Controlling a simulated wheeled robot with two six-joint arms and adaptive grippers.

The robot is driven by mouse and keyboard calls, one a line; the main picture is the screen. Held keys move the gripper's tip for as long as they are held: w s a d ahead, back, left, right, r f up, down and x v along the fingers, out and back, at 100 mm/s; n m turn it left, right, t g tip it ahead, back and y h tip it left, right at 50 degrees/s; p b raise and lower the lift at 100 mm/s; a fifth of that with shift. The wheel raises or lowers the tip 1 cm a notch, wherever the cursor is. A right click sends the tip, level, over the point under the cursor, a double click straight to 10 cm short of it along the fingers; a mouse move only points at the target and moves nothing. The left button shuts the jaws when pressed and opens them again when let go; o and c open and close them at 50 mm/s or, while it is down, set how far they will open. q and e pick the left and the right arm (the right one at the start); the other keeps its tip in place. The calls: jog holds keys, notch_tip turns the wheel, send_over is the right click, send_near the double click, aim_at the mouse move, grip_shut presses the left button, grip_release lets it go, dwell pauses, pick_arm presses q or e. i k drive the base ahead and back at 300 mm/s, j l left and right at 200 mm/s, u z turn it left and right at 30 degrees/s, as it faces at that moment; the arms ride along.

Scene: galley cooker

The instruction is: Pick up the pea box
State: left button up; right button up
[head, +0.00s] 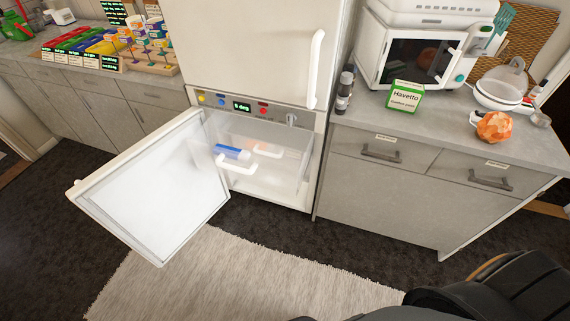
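The pea box (405,97) is a small upright green and white carton, with "Havetto" and smaller text on its front. It stands on the right grey counter (425,132), near the front edge and in front of the white oven (412,50). No gripper is near it. Neither of my grippers shows in the head view. A dark rounded part, apparently of my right arm, shows at the bottom right, well below the counter.
The freezer door (150,190) hangs open to the left, with blue and orange items in its drawer (240,170). An orange faceted object (495,127) and white bowls (499,92) are at right. Counter between is clear.

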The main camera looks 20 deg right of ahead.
aim_at(404, 96)
jog(key=z, duration=1.45)
jog(key=i+l, duration=0.25)
jog(key=l, duration=0.15)
jog(key=i+l, duration=0.5)
jog(key=l, duration=0.25)
jog(key=i+l, duration=0.2)
jog(key=l, duration=0.2)
jog(key=u, duration=1.25)
